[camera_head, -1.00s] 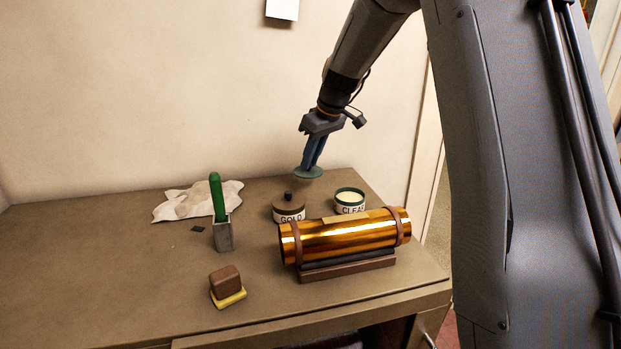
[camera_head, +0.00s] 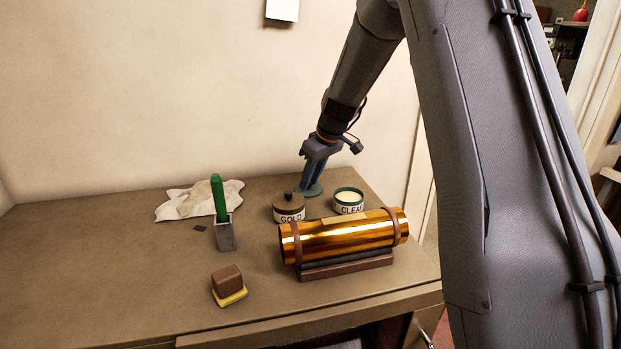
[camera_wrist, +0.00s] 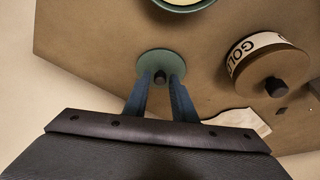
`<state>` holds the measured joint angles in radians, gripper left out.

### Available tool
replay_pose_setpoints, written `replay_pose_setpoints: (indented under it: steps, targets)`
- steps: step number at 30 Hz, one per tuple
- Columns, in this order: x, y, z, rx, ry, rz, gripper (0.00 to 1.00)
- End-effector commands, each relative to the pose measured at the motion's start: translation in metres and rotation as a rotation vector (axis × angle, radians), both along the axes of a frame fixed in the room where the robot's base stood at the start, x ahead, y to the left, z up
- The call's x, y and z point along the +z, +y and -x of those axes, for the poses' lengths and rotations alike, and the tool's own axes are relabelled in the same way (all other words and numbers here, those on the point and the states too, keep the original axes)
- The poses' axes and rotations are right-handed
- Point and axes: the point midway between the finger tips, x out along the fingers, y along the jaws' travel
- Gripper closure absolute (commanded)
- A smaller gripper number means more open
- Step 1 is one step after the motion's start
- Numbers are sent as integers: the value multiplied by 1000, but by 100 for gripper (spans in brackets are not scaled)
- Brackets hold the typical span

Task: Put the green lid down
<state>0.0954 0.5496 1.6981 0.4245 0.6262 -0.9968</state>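The green lid (camera_head: 308,191) is a flat disc with a dark knob. It lies level at the table surface behind the tins; I cannot tell whether it fully touches the table. My gripper (camera_head: 311,183) points down at it from above. In the wrist view the lid (camera_wrist: 164,65) shows beyond the fingertips, and my gripper (camera_wrist: 160,80) has its blue fingers closed about the knob, one on each side. The open tin marked CLEAR (camera_head: 348,202), with a green rim and pale contents, stands to the right of the lid.
A GOLD tin (camera_head: 289,208) with a brown lid stands just in front of the green lid. A shiny brass tube (camera_head: 340,236) rests on a cradle nearer the front. A white cloth (camera_head: 185,203), a green-handled tool in a grey holder (camera_head: 225,235) and a brown block (camera_head: 227,280) are left.

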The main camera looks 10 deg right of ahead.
Motion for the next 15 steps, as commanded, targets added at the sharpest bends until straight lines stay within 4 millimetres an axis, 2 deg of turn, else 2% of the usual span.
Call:
replay_pose_setpoints:
  steps: [10, 15]
  targets:
    - [1, 0, 0, 0, 0, 0, 67]
    - [10, -2, 1, 1, -2, 0, 67]
